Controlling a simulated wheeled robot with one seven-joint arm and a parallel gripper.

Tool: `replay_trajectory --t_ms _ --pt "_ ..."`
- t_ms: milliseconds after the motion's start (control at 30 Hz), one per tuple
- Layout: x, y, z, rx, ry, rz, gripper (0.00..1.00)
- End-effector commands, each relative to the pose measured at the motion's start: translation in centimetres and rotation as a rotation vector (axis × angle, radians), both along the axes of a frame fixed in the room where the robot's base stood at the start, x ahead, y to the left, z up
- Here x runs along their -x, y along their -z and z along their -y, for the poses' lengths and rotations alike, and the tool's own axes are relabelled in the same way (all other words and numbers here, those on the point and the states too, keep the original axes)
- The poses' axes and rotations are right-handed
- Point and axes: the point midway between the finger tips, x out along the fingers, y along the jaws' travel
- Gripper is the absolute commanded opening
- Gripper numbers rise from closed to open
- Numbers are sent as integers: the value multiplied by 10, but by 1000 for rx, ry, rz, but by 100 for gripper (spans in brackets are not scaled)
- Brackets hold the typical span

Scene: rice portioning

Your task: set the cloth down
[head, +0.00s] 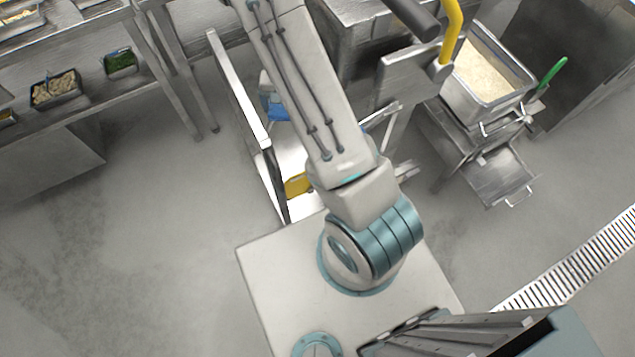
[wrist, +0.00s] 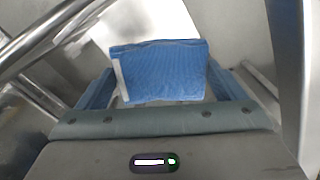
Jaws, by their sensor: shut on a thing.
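The blue cloth (wrist: 162,70) shows in the wrist view as a folded, ribbed pad with a pale strip along its left edge. My gripper (wrist: 160,85) has a finger at each side of the cloth and is shut on it. A pale surface shows beyond the cloth; I cannot tell whether the cloth touches it. In the head view a patch of blue (head: 276,108) shows left of my arm, and I cannot tell if it is the cloth. My gripper is hidden behind my arm there.
A metal-framed stand (head: 243,90) with a yellow item (head: 298,184) low inside is beside my arm. A rice container (head: 488,82) stands at the right, with a green handle (head: 552,72) beside it. Shelves with food trays (head: 55,90) are at the left. Metal bars (wrist: 40,38) flank the gripper.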

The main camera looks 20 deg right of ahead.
Motion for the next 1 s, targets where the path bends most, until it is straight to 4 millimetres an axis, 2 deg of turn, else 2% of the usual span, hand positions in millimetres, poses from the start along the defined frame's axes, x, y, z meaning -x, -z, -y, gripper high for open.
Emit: replay_trajectory --t_ms 33,300,500,1000 --pt "-1 33 6 0 68 -3 69" --pt "-6 127 31 0 434 -8 69" --pt "-7 184 50 1 660 -10 69" --pt "-7 311 96 9 1123 -12 69"
